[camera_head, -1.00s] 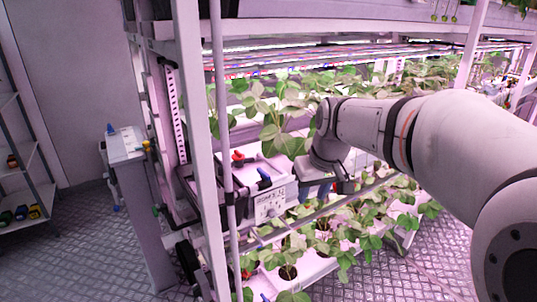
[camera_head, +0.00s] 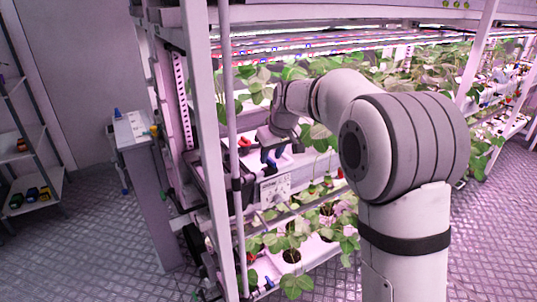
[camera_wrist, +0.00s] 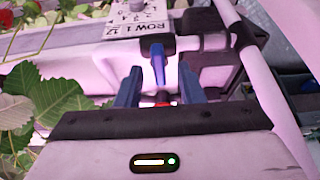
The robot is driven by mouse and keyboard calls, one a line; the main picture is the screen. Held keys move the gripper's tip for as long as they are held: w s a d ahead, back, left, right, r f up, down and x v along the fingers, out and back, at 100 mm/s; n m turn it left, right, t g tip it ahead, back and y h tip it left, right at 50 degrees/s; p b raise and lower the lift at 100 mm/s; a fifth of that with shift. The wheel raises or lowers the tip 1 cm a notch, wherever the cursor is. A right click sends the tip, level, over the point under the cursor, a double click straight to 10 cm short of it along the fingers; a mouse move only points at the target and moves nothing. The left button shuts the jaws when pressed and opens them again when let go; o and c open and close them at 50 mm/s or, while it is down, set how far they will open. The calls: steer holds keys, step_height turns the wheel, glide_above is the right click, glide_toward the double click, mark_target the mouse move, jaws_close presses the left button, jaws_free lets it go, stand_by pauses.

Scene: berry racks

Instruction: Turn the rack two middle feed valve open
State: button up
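A blue valve handle (camera_wrist: 158,62) stands at the rack's end beside the white trough, just above the tips of my gripper in the wrist view. My gripper (camera_wrist: 159,85) has its two blue fingers spread apart, with the handle in line with the gap between them. Whether the fingers overlap the handle in depth is unclear. In the head view my gripper (camera_head: 275,156) reaches into the middle level and covers the handle's place. A red knob (camera_head: 244,142) sits just left of it. A red part (camera_wrist: 162,104) also shows between the finger bases in the wrist view.
A white numbered label plate (camera_head: 276,188) fronts the trough. A rack post (camera_head: 207,150) and a thin pipe (camera_head: 233,150) stand left of the gripper. Strawberry leaves (camera_wrist: 50,100) crowd the left of the wrist view. A grey cabinet (camera_head: 140,180) stands further left.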

steer(key=shift+w+a+f, duration=0.1)
steer(key=shift+f, duration=0.2)
steer(key=shift+c, duration=0.5)
